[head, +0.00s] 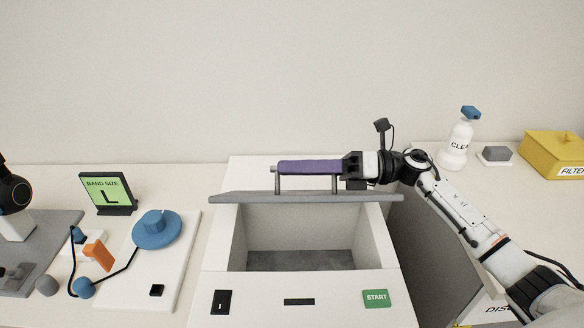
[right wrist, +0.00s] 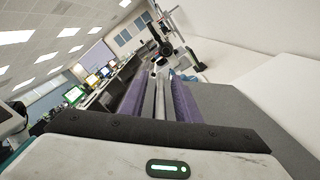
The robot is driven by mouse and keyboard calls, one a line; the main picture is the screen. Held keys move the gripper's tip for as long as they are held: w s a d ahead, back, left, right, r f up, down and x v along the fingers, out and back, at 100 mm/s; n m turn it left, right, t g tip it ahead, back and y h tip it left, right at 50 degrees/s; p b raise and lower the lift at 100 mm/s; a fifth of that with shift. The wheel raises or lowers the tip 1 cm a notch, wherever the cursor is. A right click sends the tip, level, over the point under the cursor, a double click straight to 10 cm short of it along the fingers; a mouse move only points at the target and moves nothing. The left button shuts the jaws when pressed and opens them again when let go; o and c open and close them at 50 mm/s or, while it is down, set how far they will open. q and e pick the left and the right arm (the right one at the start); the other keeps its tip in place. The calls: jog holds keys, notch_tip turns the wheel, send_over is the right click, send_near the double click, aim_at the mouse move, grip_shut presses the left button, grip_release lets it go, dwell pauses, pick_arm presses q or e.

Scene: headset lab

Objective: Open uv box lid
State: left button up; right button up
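The UV box (head: 222,285) is white and stands in the middle of the head view. Its grey lid (head: 235,197) is raised and seen nearly edge-on above the opening, so I look into the box's interior (head: 300,225). A bar handle (head: 278,183) on two posts stands on the lid. My right gripper (head: 310,167) comes from the right, its purple fingers lying along the handle bar. In the right wrist view, the fingers (right wrist: 157,100) are on both sides of the grey bar (right wrist: 153,88), closed on it. My left gripper is out of view.
A green START button (head: 376,298) is on the box front. Left are a blue disc-shaped object (head: 157,229) on a white board, an orange piece (head: 98,254) and a band size sign (head: 107,190). Right rear are a spray bottle (head: 458,145) and a yellow filter box (head: 555,150).

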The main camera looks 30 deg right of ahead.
jog(key=b+v, duration=0.2)
jog(key=v, duration=0.7)
jog(key=shift+f, duration=0.1)
jog(key=shift+s+d, duration=0.2)
jog(key=shift+d, duration=0.1)
